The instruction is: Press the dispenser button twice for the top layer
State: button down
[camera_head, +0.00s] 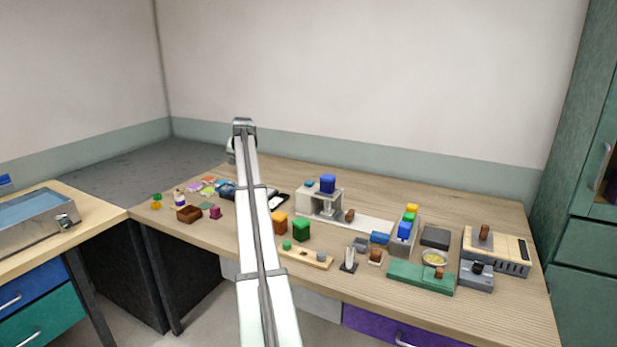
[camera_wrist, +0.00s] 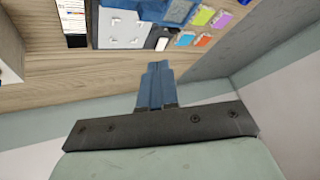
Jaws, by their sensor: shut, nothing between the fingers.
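A white stand (camera_head: 308,202) with a dark blue block (camera_head: 328,183) on top is at the back middle of the table in the head view; it looks like the dispenser. A small light blue piece (camera_head: 310,184) sits on its top left, perhaps the button; it is too small to be sure. My gripper (camera_wrist: 157,66) shows in the wrist view with its blue-grey fingers shut together and empty. In the head view my own arm hides the gripper. The fingers are apart from the stand, over the back left of the table.
A silver panel (camera_wrist: 122,30) and coloured cards (camera_wrist: 202,17) lie beyond the fingers in the wrist view. An orange block (camera_head: 279,223), a green block (camera_head: 301,229), a green tray (camera_head: 405,275) and a grey machine (camera_head: 512,268) stand on the wooden table (camera_head: 460,310). The front right edge is clear.

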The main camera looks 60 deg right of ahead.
jog(key=s+d+r+m+g, duration=0.3)
jog(key=s+d, duration=0.5)
jog(key=s, duration=0.5)
notch_tip(320, 180, up, 3)
jog(key=m+g+y, duration=0.1)
jog(key=m+g, duration=0.2)
send_over(310, 182)
jog(key=a, duration=0.4)
jog(key=shift+w+d, duration=0.1)
jog(key=shift+d, duration=0.05)
jog(key=shift+f, duration=0.1)
jog(key=x, duration=0.8)
jog(key=a+x, duration=0.1)
jog(key=x, duration=0.3)
jog(key=shift+w+f, duration=0.15)
jog(key=shift+f, duration=0.9)
